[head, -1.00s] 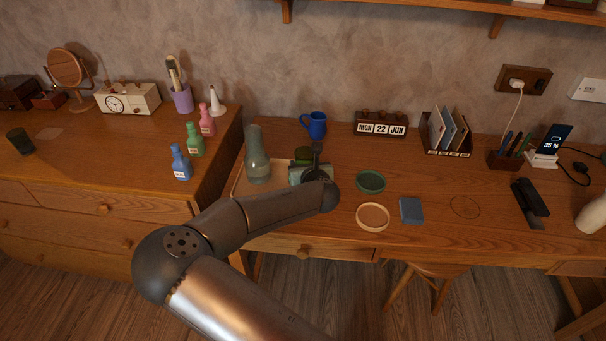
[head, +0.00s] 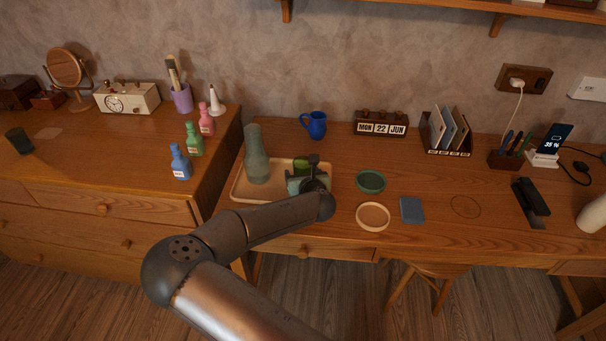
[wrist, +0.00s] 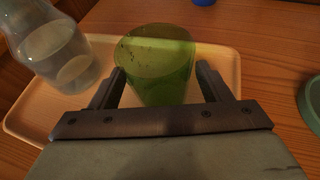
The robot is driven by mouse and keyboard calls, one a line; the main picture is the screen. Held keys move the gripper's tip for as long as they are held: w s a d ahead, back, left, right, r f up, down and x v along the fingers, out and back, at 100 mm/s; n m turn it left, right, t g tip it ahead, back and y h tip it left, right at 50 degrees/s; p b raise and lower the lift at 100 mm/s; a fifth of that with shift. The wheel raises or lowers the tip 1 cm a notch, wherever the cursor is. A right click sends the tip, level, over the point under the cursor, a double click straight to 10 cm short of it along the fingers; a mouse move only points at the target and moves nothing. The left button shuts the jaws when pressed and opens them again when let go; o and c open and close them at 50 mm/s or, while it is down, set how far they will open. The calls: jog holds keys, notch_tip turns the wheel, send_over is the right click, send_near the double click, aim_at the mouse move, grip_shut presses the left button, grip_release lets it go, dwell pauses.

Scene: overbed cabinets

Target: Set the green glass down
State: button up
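The green glass (wrist: 155,62) is upright between the two fingers of my gripper (wrist: 160,85) in the wrist view. Both fingers lie against its sides, and my gripper is shut on it. In the head view the glass (head: 301,166) shows just behind my gripper (head: 309,182), over the right part of a pale wooden tray (head: 243,194). My gripper hides the glass's base, so I cannot tell whether it touches the tray. A clear carafe (head: 257,155) stands on the tray's left part, and also shows in the wrist view (wrist: 58,52).
A blue mug (head: 316,125) stands behind the tray. A green bowl (head: 371,181), a pale ring-shaped dish (head: 373,216) and a blue square (head: 412,210) lie to the right. A dark glass (head: 19,141) and several small bottles stand on the left dresser.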

jog(key=shift+r, duration=0.15)
jog(key=shift+s+r, duration=0.15)
jog(key=v, duration=1.1)
jog(key=shift+s+d, duration=0.2)
jog(key=shift+s, duration=0.15)
